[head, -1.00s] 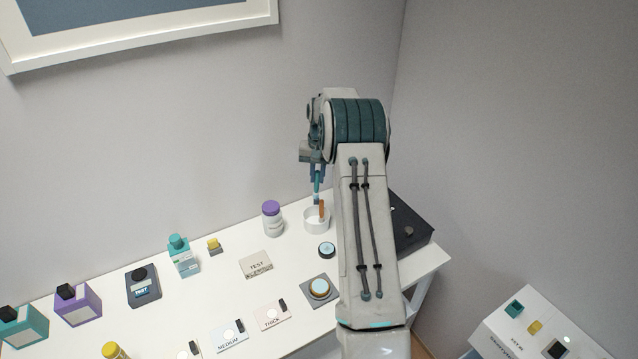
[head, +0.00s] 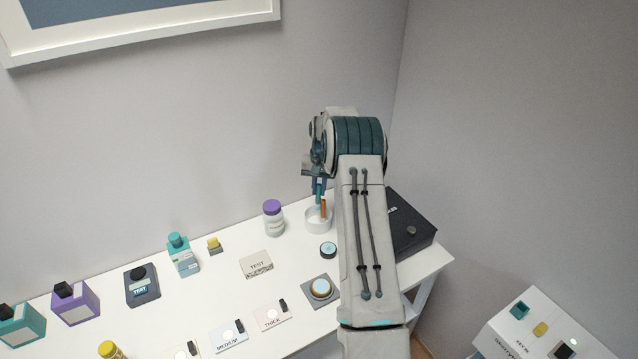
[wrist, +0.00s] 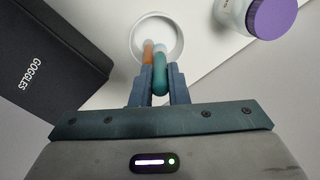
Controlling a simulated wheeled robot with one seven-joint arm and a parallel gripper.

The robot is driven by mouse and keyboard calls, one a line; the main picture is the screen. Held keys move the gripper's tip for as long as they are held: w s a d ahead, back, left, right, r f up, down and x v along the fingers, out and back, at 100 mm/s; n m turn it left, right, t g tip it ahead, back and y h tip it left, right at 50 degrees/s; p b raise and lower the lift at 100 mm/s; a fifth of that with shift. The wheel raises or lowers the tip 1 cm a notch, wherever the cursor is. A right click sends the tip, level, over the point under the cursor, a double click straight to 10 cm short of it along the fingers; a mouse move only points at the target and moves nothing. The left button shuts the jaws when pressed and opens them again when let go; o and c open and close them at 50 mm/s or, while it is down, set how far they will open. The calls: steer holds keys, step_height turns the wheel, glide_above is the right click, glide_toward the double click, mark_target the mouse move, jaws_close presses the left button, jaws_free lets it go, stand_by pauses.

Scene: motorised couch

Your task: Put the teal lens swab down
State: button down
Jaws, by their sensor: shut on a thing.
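The teal lens swab (wrist: 160,78) is held between the fingers of my gripper (wrist: 158,88) in the wrist view. Its pale tip points into a white round cup (wrist: 176,22). In the head view the swab (head: 319,190) hangs upright under my gripper (head: 318,182), over or in the white cup (head: 313,222). An orange stick (head: 323,209) stands in the cup and leans on its rim; it also shows beside the swab in the wrist view (wrist: 148,54). Whether the swab tip touches the cup floor cannot be told.
A purple-capped bottle (head: 273,218) stands left of the cup. A black goggles box (head: 410,232) lies to the right. Bare white table shows around the TEST card (head: 256,265).

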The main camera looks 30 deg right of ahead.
steer(key=shift+f, duration=0.85)
steer(key=c, duration=1.3)
jaws_free()
steer(key=shift+r+p, duration=1.3)
steer(key=shift+r, duration=2.2)
steer(key=shift+r, duration=0.1)
